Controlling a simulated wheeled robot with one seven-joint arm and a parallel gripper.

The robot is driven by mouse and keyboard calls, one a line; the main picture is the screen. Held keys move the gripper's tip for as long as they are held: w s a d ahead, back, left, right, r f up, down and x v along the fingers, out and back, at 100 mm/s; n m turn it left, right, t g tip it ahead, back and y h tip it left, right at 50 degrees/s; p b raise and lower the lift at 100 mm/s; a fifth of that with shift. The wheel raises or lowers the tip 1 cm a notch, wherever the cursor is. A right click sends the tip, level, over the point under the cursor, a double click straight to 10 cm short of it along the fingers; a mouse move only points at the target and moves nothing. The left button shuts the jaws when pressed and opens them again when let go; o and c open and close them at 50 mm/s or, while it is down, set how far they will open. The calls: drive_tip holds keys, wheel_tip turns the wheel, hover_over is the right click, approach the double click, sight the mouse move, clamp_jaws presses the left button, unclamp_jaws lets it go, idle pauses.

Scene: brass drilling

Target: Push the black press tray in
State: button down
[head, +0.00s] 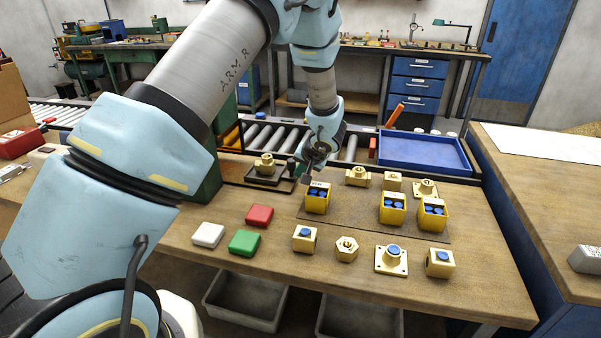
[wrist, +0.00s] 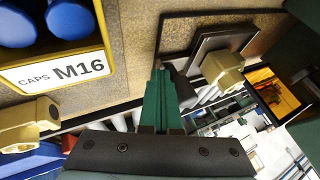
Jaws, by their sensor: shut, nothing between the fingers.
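The black press tray (head: 283,177) sits on the far left part of the bench, beside the green press, with a brass fitting (head: 265,163) on it. In the wrist view the tray (wrist: 207,42) shows as a dark plate inside a wider dark frame, with the brass fitting (wrist: 222,70) at its edge. My gripper (head: 307,181) is just right of the tray, between it and the nearest yellow bin. In the wrist view its green fingers (wrist: 159,72) are together and empty, close to a dark knob-like part of the tray. I cannot tell whether they touch.
A yellow bin (head: 317,204) of blue caps stands close to my gripper; its M16 label (wrist: 57,72) fills the wrist view's upper left. Two more yellow bins, brass parts and red, green and white boxes stand on the bench. A roller conveyor and blue tray (head: 425,153) lie behind.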

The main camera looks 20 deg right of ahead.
sight(251, 169)
drive_tip(key=shift+w+a+f+b, duration=0.25)
drive_tip(key=shift+w+a+b, duration=0.1)
drive_tip(key=shift+b, duration=0.1)
drive_tip(key=w+a+b, duration=0.2)
drive_tip(key=a+b, duration=0.1)
drive_tip(key=w+a+b, duration=0.3)
drive_tip(key=a, duration=0.1)
drive_tip(key=w+a+b, duration=0.3)
drive_tip(key=a, duration=0.1)
drive_tip(key=shift+w+r, duration=0.1)
drive_tip(key=shift+w+a+r+b, duration=0.15)
drive_tip(key=shift+w+a+b, duration=0.15)
drive_tip(key=shift+w+a, duration=0.4)
